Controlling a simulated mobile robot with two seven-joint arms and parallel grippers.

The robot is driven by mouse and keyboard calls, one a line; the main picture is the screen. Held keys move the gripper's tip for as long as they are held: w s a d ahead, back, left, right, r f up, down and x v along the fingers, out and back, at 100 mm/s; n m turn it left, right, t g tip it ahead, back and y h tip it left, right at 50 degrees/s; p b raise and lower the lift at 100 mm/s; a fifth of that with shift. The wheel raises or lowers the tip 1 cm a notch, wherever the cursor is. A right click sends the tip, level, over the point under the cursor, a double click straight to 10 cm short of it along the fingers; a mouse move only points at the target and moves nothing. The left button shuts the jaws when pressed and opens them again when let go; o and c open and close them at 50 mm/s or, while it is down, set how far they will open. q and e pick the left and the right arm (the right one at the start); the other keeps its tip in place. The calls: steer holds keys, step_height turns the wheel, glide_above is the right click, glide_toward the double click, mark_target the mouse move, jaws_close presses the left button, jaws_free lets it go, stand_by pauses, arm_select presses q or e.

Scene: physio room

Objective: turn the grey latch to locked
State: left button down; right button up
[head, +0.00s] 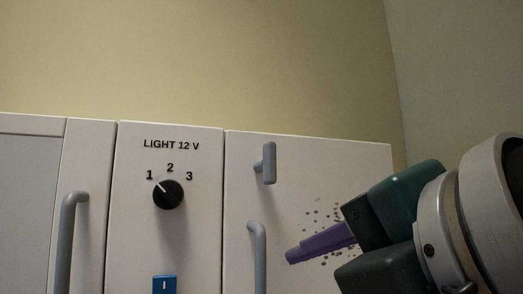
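The grey latch (269,163) is a short bar on a stub, mounted near the top left of the white right-hand door (340,160). Its bar stands upright, and no locked or unlocked marking shows beside it. My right gripper (289,257) comes in from the right, with teal jaw bodies and purple fingers pointing left. Its fingertips are below and slightly right of the latch, apart from it in the picture. The fingers overlap from this angle, so their opening is unclear. My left gripper is out of view.
A grey handle (259,258) stands below the latch on the same door. Left of it are a black rotary knob (168,194) marked 1, 2, 3 under "LIGHT 12 V", and a blue switch (164,285). Another grey handle (67,235) is further left. Dark perforations lie behind my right fingers.

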step_height(320, 180, up, 7)
steer(key=w+a+n+t, duration=0.1)
steer(key=n+t, duration=0.1)
steer(key=n, duration=0.5)
steer(key=n+t+y, duration=0.1)
steer(key=n+t, duration=0.1)
steer(key=n, duration=0.5)
glide_toward(270, 142)
steer(key=w, duration=0.1)
steer(key=x, duration=0.9)
steer(key=shift+w+a, duration=0.15)
steer(key=shift+w, duration=0.25)
steer(key=shift+c, duration=0.4)
jaws_close()
